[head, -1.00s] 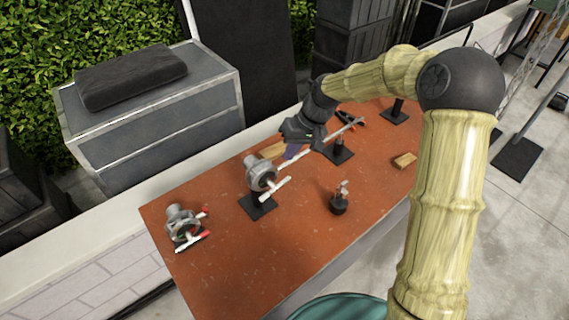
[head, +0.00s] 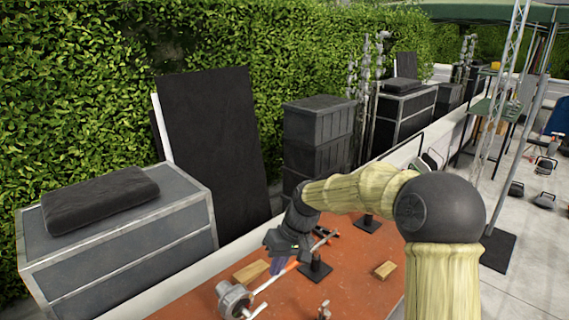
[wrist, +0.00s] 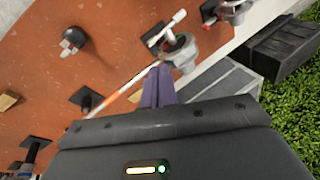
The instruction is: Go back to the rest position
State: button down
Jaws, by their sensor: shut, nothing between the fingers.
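My gripper (head: 277,265) is over the orange-brown table (head: 340,283) in the head view, at the end of my bent arm. In the wrist view my gripper's purple fingers (wrist: 158,86) are together with nothing between them. They point toward a grey clamp (wrist: 182,52) on the table and overlap it in the picture; I cannot tell the gap. The same clamp shows low in the head view (head: 234,298).
A rod on a black stand (head: 316,270) is close to my gripper. Wood blocks (head: 385,269) lie on the table. A grey case (head: 120,240) stands at left, black crates (head: 318,130) behind. The paved floor at right has free room.

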jog(key=s+d+f+m+t+h+b, duration=0.1)
jog(key=s+d+f+m+h, duration=0.1)
jog(key=s+d, duration=0.7)
jog(key=s+d+f+m+t+h+b, duration=0.1)
jog(key=s+d+f+m+t+h, duration=0.1)
jog(key=s+d, duration=0.6)
jog(key=shift+s+d+f+m, duration=0.4)
jog(key=shift+s+f+m, duration=0.2)
jog(key=shift+s+f, duration=0.25)
jog(key=shift+w, duration=0.15)
